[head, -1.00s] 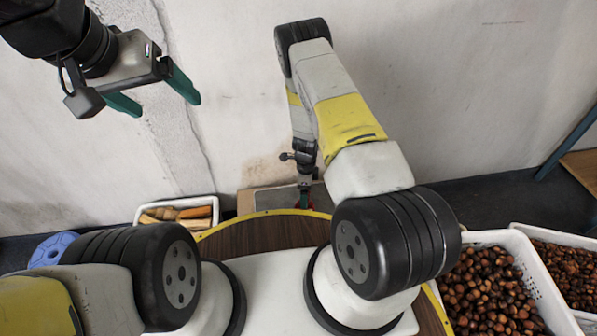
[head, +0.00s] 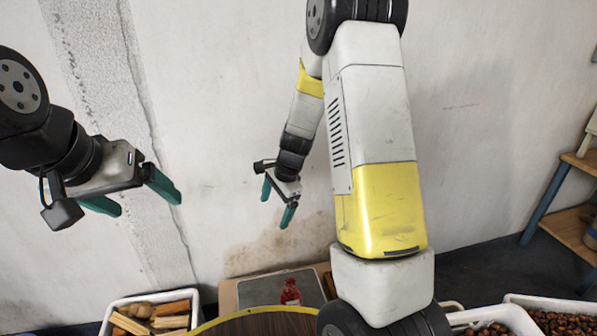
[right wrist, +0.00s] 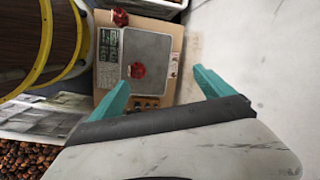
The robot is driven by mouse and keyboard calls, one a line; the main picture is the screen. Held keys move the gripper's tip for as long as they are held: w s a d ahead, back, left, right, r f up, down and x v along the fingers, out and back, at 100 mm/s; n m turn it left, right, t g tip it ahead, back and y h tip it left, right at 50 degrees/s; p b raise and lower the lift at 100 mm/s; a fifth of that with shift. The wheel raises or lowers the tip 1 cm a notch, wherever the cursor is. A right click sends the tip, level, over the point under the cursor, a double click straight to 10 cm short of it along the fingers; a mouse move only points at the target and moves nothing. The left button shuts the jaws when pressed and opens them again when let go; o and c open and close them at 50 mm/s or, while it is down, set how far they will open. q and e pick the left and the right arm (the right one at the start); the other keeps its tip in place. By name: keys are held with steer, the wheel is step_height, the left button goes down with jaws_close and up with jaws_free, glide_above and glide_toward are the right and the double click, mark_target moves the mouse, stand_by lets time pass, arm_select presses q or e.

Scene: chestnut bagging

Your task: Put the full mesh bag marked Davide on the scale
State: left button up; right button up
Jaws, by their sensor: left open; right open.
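A small red mesh bag (head: 291,292) stands on the grey plate of the scale (head: 258,293) by the wall. From above, the right wrist view shows the bag (right wrist: 137,70) resting on the plate of the scale (right wrist: 152,49); any name on it is too small to read. My right gripper (head: 277,207) is open and empty, well above the scale and apart from the bag. My left gripper (head: 148,204) is open and empty in the air at the left, far from the scale.
Another red bag-like thing (right wrist: 120,17) lies beyond the plate. A white crate of wood pieces (head: 150,314) stands left of the scale. Chestnut crates (head: 520,318) are at the right.

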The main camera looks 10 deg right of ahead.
steer(key=s+r+n+t+y, duration=0.1)
steer(key=s+r+n, duration=0.35)
steer(key=r, duration=0.45)
steer(key=s+r+n+t, duration=0.1)
steer(key=s+r+n, duration=0.3)
steer(key=r, duration=0.5)
steer(key=s+d+r+n+t, duration=0.1)
steer(key=s+d+r+n, duration=0.1)
steer(key=s, duration=0.5)
steer(key=s+d+r+n+t+h, duration=0.1)
steer(key=s+r+n, duration=0.2)
steer(key=s, duration=0.5)
steer(key=shift+s+d+r+n, duration=0.3)
steer(key=shift+d+r+n, duration=0.05)
steer(key=shift+r, duration=0.45)
